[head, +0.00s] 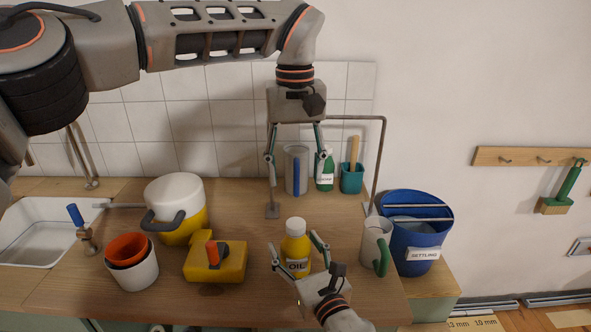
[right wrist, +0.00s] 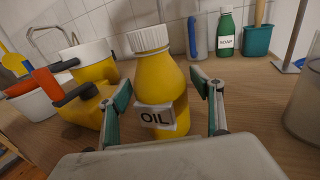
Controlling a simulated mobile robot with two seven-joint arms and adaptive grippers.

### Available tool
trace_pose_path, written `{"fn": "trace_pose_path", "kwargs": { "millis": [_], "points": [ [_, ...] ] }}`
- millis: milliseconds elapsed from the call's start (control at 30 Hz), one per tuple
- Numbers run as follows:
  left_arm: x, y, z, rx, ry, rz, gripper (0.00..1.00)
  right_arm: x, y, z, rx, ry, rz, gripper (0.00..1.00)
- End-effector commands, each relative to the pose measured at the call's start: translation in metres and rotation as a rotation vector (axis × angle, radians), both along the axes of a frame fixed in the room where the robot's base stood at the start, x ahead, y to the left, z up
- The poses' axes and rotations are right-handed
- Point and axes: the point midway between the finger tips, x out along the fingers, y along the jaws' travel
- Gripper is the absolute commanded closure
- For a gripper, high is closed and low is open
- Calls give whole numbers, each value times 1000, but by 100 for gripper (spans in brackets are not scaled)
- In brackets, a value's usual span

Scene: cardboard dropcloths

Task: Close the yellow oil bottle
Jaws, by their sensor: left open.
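The yellow oil bottle (head: 296,243) stands upright on the wooden counter, with a white label reading OIL. A white ribbed cap (right wrist: 148,39) sits on its top; how tightly it sits I cannot tell. My right gripper (head: 296,242) is low at the bottle, its fingers open on either side of the body; the right wrist view shows the bottle (right wrist: 160,85) between the spread fingers (right wrist: 163,92). My left gripper (head: 296,183) is open and empty, pointing down above the counter behind the bottle and higher than it.
Left of the bottle are a yellow can (head: 228,264), a white-yellow pot (head: 175,192), nested cups (head: 135,272) and a sink (head: 30,225). Right are a grey mug (head: 372,240) and blue bucket (head: 417,235). Behind stand a grey-blue container (head: 290,172), green soap bottle (head: 325,168) and teal holder (head: 352,180).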

Motion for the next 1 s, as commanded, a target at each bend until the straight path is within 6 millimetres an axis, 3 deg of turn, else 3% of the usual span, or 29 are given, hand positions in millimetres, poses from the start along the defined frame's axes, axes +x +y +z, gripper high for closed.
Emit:
{"fn": "trace_pose_path", "kwargs": {
  "millis": [167,600,800,1000],
  "points": [
    [0,0,0,0,0,0,48,-17,-7,-1,-1,2,0,35],
    [0,0,0,0,0,0,48,-93,-39,-1,-1,3,0,35],
    [0,0,0,0,0,0,48,-108,-45,0,0,1,0,35],
    [0,0,0,0,0,0,48,-110,-46,0,0,0,0,35]
  ]
}}
